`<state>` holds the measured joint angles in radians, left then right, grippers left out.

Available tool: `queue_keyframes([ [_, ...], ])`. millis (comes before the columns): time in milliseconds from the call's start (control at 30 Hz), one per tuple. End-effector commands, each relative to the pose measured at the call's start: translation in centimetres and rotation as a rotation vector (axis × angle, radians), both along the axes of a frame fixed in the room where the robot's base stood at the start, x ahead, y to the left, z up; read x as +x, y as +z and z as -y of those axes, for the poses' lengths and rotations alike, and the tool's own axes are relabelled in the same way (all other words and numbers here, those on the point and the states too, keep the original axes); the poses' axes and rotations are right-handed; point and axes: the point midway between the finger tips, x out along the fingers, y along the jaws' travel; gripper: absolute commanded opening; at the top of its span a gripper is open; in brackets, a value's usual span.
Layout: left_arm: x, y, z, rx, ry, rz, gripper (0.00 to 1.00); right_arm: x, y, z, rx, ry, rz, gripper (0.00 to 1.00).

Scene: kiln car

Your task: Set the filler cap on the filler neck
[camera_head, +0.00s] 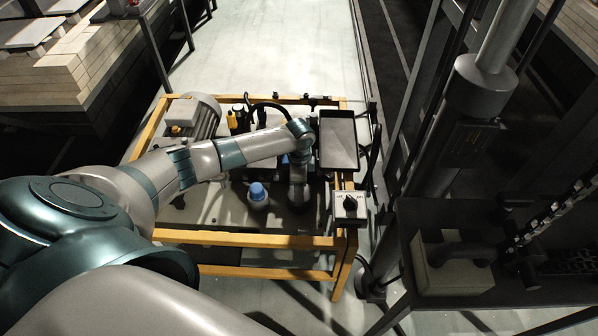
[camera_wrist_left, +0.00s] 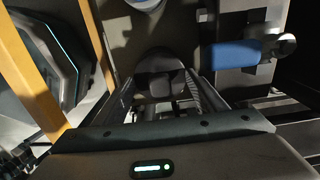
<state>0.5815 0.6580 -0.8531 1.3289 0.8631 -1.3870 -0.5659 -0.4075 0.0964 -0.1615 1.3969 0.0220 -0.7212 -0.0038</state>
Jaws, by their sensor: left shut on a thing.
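My left gripper (camera_head: 298,198) reaches down over the yellow-framed unit, just right of a pale bottle with a blue cap. In the left wrist view, its two fingers (camera_wrist_left: 166,92) are closed on a dark round piece, which looks like the filler cap (camera_wrist_left: 158,66). The cap's far face is turned away, and what lies under it is hidden. I cannot make out the filler neck in either view; the gripper and cap may cover it. In the head view, the wrist hides the cap. My right gripper is not in view.
The yellow frame (camera_head: 240,240) surrounds the unit. The blue-capped bottle (camera_head: 258,196) stands close to the gripper's left. A dark tray (camera_head: 338,142) and a knob box (camera_head: 350,208) are at the right. A blue cylinder (camera_wrist_left: 236,53) lies right of the fingers. A grey motor (camera_head: 203,116) is back left.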

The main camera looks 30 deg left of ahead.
Motion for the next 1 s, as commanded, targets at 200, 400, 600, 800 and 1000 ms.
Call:
queue_keyframes([
  [200, 0.01, -0.25, 0.02, 0.0, 0.0, 0.0, 0.38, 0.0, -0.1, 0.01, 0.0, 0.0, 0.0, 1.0],
  [400, 0.01, -0.44, 0.02, 0.0, 0.0, 0.0, 0.38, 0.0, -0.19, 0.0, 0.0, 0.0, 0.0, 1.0],
  [600, 0.02, -0.63, 0.02, -0.001, 0.0, 0.001, 0.38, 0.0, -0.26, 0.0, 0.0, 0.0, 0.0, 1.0],
  [800, 0.02, -0.83, 0.03, -0.001, 0.0, 0.001, 0.38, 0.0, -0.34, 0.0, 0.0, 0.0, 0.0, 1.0],
  [1000, 0.02, -1.03, 0.03, -0.001, 0.0, 0.001, 0.38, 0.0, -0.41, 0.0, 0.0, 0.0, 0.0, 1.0],
])
